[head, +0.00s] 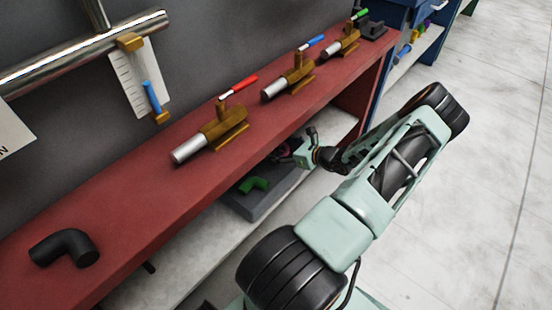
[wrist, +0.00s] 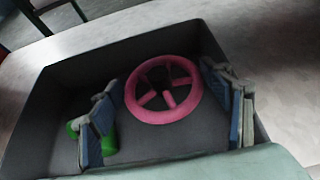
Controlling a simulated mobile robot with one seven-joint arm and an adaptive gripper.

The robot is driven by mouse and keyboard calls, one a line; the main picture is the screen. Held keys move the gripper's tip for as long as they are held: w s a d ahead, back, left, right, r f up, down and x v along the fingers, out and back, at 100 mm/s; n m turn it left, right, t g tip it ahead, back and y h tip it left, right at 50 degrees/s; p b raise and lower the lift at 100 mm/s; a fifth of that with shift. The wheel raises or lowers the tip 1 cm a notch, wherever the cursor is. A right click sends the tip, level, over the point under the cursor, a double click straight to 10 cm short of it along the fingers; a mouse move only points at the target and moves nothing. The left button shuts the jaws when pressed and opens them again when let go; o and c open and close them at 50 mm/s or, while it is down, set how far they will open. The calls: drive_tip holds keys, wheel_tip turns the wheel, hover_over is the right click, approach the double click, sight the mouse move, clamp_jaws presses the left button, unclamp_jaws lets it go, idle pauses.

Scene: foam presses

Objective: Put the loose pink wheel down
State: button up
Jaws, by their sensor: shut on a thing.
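The pink wheel (wrist: 152,116), a ring with spokes, shows in the wrist view between the two blue-padded fingers of my gripper (wrist: 160,80). The fingers are shut on its rim from either side. The wheel is over or inside a dark grey bin (wrist: 45,100); I cannot tell whether it touches the bin floor. In the head view my gripper (head: 292,150) is under the red bench's edge, at the far end of the bin (head: 268,207). The wheel is mostly hidden there.
A green curved piece (head: 254,184) lies in the bin, partly behind the left finger in the wrist view (wrist: 109,142). The red bench (head: 140,215) overhangs the pale lower shelf (head: 205,245). Valves with red (head: 240,85), blue (head: 312,42) and green handles stand on the bench.

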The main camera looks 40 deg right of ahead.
drive_tip(key=shift+w+f, duration=0.4)
drive_tip(key=shift+f, duration=0.1)
drive_tip(key=f+b, duration=0.1)
drive_tip(key=f, duration=0.2)
drive_tip(key=shift+w+f+b, duration=0.15)
drive_tip(key=shift+w+b, duration=0.2)
drive_tip(key=shift+f, duration=0.2)
drive_tip(key=shift+f+b, duration=0.4)
drive_tip(key=shift+f, duration=0.2)
drive_tip(key=o, duration=1.3)
drive_tip(key=shift+s+a+f, duration=0.1)
drive_tip(key=shift+s+f, duration=0.05)
drive_tip(key=shift+r+p, duration=0.4)
drive_tip(key=shift+r, duration=0.05)
drive_tip(key=p+v, duration=0.3)
drive_tip(key=v, duration=0.9)
drive_tip(key=shift+r+p, duration=0.3)
